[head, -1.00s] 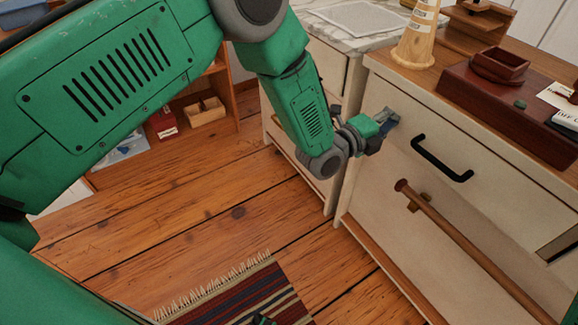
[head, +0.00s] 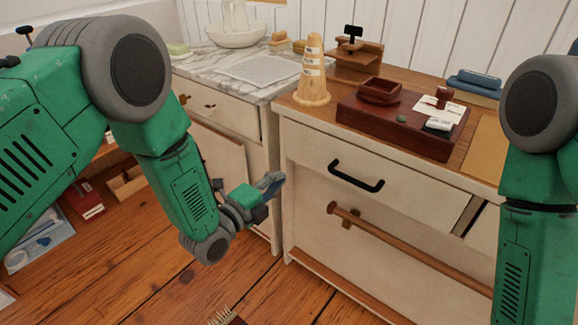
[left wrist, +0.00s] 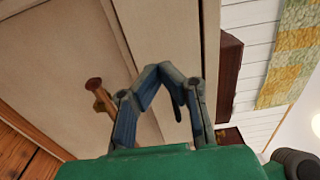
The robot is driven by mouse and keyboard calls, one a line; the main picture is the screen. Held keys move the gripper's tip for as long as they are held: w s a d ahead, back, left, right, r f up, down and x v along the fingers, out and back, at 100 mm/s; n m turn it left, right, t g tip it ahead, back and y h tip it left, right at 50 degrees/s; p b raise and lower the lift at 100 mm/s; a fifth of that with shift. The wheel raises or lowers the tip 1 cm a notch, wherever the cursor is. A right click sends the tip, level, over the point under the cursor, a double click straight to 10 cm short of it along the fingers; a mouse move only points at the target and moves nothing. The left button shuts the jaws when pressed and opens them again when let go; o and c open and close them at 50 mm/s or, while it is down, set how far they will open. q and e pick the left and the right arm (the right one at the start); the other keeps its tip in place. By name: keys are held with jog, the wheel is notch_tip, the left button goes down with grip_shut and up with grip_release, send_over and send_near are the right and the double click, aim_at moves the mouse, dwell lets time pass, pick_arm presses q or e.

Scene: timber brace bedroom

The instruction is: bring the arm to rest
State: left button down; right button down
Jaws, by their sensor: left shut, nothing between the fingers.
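My left gripper (head: 272,184) is at the end of the green left arm, in front of the cream cabinet and left of its black drawer handle. It is shut and empty, apart from the handle. In the left wrist view its blue-grey fingers (left wrist: 160,72) meet at the tips with nothing between them, the cabinet front behind. My right arm (head: 538,180) comes down at the right edge of the head view; its gripper is out of the picture.
The cream cabinet (head: 310,160) has a black handle (head: 355,180) and a wooden rail (head: 410,250). A wooden cone (head: 312,75) and a dark red box (head: 400,125) stand on top. A marble-topped washstand (head: 205,62) stands to the left. Open plank floor (head: 180,290) lies below.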

pick_arm(q)
jog(key=s+a+f+n+g+y+p, duration=0.4)
jog(key=s+a+f+n+g+y, duration=0.2)
jog(key=s+a+f+n, duration=0.55)
jog(key=s+a+n+g+y+p, duration=0.1)
jog(key=s+a+n+g, duration=0.1)
jog(key=s, duration=0.6)
jog(key=s+a+n+g+y+p, duration=0.1)
jog(key=s+a+n+g, duration=0.2)
jog(key=s, duration=0.6)
jog(key=s+a+n+g+y+p, duration=0.1)
jog(key=s+a+n+g+y, duration=0.1)
jog(key=s+a+n, duration=0.3)
jog(key=s+n+g, duration=0.1)
jog(key=s+n, duration=0.1)
jog(key=s, duration=0.1)
jog(key=shift+s+a+r+n, duration=0.15)
jog(key=shift+a+r+n, duration=0.05)
jog(key=shift+r+n, duration=0.2)
